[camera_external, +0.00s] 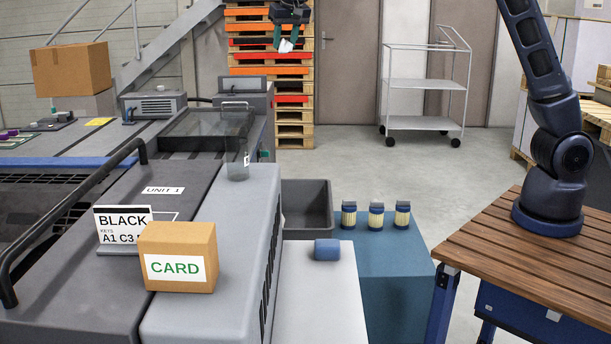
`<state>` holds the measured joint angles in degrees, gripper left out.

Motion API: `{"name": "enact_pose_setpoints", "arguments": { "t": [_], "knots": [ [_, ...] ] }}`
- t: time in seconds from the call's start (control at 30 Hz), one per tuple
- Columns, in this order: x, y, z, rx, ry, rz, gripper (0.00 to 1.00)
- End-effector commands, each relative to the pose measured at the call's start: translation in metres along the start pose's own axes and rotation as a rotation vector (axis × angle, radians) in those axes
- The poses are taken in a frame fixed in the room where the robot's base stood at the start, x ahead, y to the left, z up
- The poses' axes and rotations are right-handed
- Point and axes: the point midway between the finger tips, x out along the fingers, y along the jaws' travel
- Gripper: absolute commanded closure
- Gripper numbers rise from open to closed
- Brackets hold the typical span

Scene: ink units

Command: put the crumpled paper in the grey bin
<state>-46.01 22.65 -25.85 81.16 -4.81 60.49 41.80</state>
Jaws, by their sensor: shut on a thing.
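My gripper (290,38) is at the top of the view, pointing down. It is shut on the crumpled paper (286,46), a small whitish piece between its fingertips. The paper hangs high in the air, in front of the stacked pallets in the picture. The grey bin (318,228) stands in the middle, open at the top, right of the grey machine. The bin's floor is partly hidden.
Several jars, one of them here (376,216), stand on a blue surface (395,262) right of the bin. A blue block (327,250) lies in front of it. A CARD box (178,257) and a BLACK sign (122,228) stand on the machine.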

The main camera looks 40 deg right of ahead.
Motion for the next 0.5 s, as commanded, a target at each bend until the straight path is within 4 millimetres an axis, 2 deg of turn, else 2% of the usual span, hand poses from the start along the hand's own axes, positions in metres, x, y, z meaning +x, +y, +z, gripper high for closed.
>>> {"name": "enact_pose_setpoints", "arguments": {
  "t": [0.17, 0.33, 0.5],
  "knots": [
    [0.003, 0.033, -0.012, 0.09, 0.001, 0.038, 0.83],
    [0.035, 0.032, 0.003, 0.089, -0.002, 0.04, 0.83],
    [0.078, 0.032, 0.021, 0.087, -0.002, 0.04, 0.83]
  ]
}}
